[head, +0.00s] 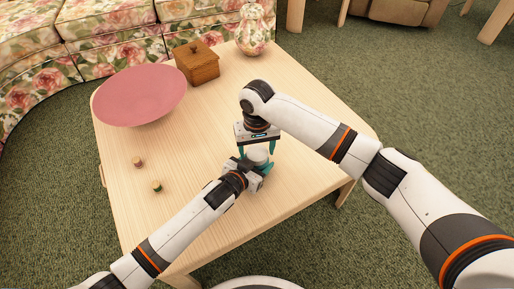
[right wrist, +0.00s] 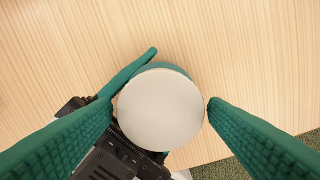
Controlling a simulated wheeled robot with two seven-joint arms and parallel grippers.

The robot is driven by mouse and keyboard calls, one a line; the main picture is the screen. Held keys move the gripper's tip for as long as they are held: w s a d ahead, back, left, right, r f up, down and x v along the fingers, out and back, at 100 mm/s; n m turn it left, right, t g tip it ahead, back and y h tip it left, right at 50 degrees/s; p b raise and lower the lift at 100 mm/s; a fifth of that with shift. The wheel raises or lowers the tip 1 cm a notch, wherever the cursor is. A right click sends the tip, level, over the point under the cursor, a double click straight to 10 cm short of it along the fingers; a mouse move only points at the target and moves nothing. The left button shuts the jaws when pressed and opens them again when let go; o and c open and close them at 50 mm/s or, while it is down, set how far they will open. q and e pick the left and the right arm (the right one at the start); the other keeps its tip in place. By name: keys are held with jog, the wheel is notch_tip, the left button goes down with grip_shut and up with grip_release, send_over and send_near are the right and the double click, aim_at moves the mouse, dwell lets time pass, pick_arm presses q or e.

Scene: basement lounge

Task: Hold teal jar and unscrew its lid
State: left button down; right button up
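The teal jar (right wrist: 165,67) stands near the front right of the wooden table, mostly hidden by my grippers. Its round off-white lid (right wrist: 160,108) is on top and fills the middle of the right wrist view; it also shows in the head view (head: 258,154). My left gripper (head: 259,172) comes in low from the front left, its teal fingers around the jar body, seemingly shut on it. My right gripper (head: 257,149) points down from above. Its fingers stand on both sides of the lid, with slim gaps visible, so it looks open.
On the table (head: 205,135) are a pink bowl (head: 140,95), a wooden box (head: 197,62), a floral vase (head: 253,32) and two small spools (head: 157,186), (head: 138,162). A floral sofa (head: 110,30) stands behind. The tabletop's middle is clear.

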jog(key=shift+o, duration=0.5)
jog(key=shift+r, duration=2.3)
jog(key=shift+c, duration=0.4)
notch_tip(320, 180, up, 2)
jog(key=shift+a+r+m, duration=0.15)
jog(key=shift+r+m, duration=0.05)
jog(key=shift+m, duration=0.9)
jog(key=shift+r+m, duration=0.25)
jog(key=shift+m, duration=0.05)
notch_tip(320, 180, down, 8)
jog(key=shift+r, duration=0.2)
